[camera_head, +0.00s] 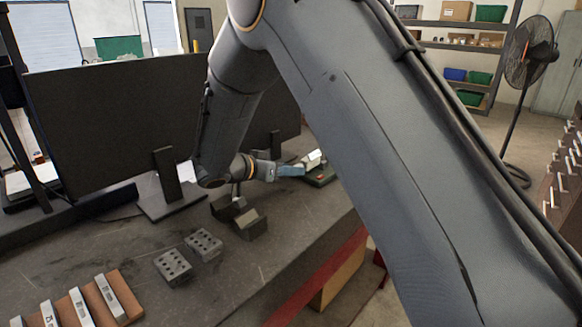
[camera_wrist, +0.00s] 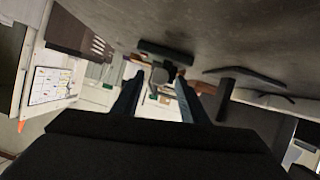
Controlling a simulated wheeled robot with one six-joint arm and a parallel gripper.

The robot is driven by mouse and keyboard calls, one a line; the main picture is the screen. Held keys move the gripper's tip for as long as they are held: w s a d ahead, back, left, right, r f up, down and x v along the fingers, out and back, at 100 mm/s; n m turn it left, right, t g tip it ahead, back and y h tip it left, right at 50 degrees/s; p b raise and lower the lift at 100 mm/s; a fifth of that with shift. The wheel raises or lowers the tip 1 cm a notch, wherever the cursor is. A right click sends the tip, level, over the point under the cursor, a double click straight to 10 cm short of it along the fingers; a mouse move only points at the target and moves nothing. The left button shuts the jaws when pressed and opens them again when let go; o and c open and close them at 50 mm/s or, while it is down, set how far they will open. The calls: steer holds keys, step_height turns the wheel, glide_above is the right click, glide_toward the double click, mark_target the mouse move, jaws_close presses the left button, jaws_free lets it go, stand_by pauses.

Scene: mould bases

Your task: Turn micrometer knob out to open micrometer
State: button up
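My gripper (camera_head: 299,170) reaches over the bench from the left, close to a small device with a pale upper part (camera_head: 313,158) on a dark green base (camera_head: 321,178). This is probably the micrometer, but it is too small to make out its knob. In the wrist view my gripper (camera_wrist: 159,76) has its two dark fingers apart. A grey rounded part (camera_wrist: 160,74) shows between the fingertips, below a dark green bar (camera_wrist: 166,52). I see no clear contact between the fingers and this part.
Two perforated blocks (camera_head: 173,266), dark angled blocks (camera_head: 251,225) and a wooden rack with metal pieces (camera_head: 80,300) lie on the bench's near left. My arm hides much of the right side.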

steer(key=shift+w+d+f, duration=0.2)
steer(key=shift+w+d, duration=0.05)
steer(key=shift+d, duration=0.05)
steer(key=c, duration=0.8)
steer(key=shift+d, duration=0.15)
jaws_close()
steer(key=shift+n+b, duration=0.3)
steer(key=shift+b, duration=0.15)
